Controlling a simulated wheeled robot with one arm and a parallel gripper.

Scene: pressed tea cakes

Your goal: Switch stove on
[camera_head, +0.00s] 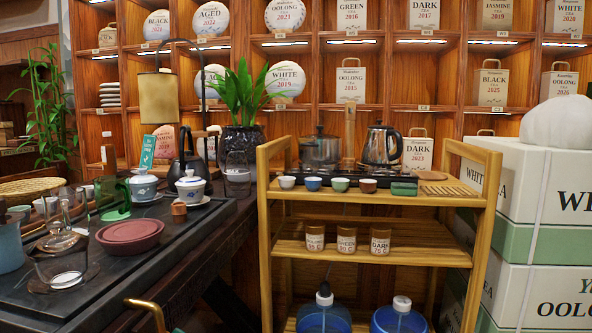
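A dark, low appliance that looks like the stove (345,171) sits on the top shelf of the wooden cart. A glass or steel pot (319,150) with a dark lid stands on its left part. A steel kettle (381,147) with a black handle stands on its right part. Small cups in front hide part of the appliance's front edge. I cannot make out its switch or whether it is on. My gripper is not in view.
The wooden cart (362,261) holds several small cups, jars and blue water bottles. A dark tea table (200,232) crowded with teaware stands at left. Stacked white and green boxes (535,195) stand close at right. A curved golden handle (147,305) shows at bottom left.

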